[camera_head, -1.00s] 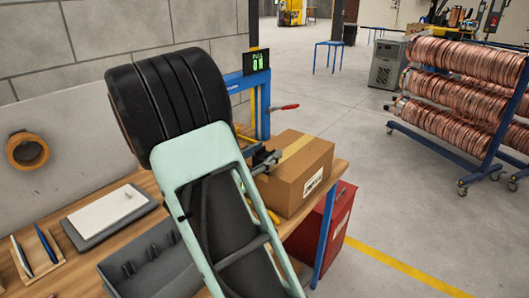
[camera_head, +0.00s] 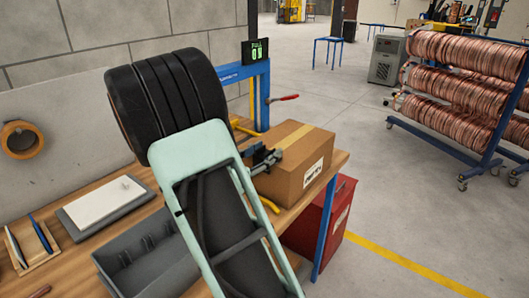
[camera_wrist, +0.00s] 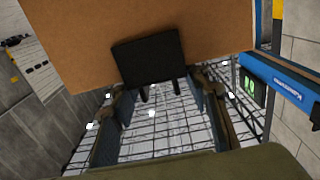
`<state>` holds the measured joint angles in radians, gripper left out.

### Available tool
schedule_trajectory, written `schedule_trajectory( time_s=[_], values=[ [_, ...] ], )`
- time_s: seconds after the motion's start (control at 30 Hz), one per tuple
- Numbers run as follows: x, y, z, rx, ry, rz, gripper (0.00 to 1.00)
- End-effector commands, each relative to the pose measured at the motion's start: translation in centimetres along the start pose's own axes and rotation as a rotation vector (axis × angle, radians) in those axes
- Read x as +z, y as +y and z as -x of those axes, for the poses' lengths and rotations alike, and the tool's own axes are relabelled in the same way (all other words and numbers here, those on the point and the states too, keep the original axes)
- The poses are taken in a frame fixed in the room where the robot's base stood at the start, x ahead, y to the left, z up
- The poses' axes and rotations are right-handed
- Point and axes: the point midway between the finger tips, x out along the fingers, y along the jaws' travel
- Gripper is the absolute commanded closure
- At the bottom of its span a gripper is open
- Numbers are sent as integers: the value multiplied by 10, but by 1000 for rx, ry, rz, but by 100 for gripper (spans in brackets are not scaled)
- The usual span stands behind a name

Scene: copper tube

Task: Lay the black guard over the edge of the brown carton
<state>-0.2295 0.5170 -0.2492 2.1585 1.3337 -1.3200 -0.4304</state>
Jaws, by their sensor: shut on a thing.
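The brown carton (camera_head: 300,185) stands on the right end of the wooden bench, with tape along its top and a white label. In the wrist view the carton (camera_wrist: 75,45) fills the top. My gripper (camera_head: 266,157) is at the carton's left upper edge. In the wrist view my gripper (camera_wrist: 160,92) has its fingers around the black guard (camera_wrist: 148,58), shut on its lower part. The guard is a dark plate with two short prongs, overlapping the carton's edge in that view. I cannot tell whether it touches the carton. The guard is hard to make out in the head view.
A blue frame with a display (camera_head: 256,52) stands behind the carton. A grey divided bin (camera_head: 145,262), a grey-and-white tray (camera_head: 105,203) and a pen holder (camera_head: 32,243) lie on the bench. A red cabinet (camera_head: 325,215) is below.

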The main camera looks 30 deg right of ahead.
Motion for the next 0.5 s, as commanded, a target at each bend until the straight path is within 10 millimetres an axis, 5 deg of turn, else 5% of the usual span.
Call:
schedule_trajectory(
  time_s=[0.33, 0.37, 0.5],
  values=[
    [2, 0, 0, 0, 0, 0, 81],
    [2, 0, 0, 0, 0, 0, 54],
    [2, 0, 0, 0, 0, 0, 39]
  ],
)
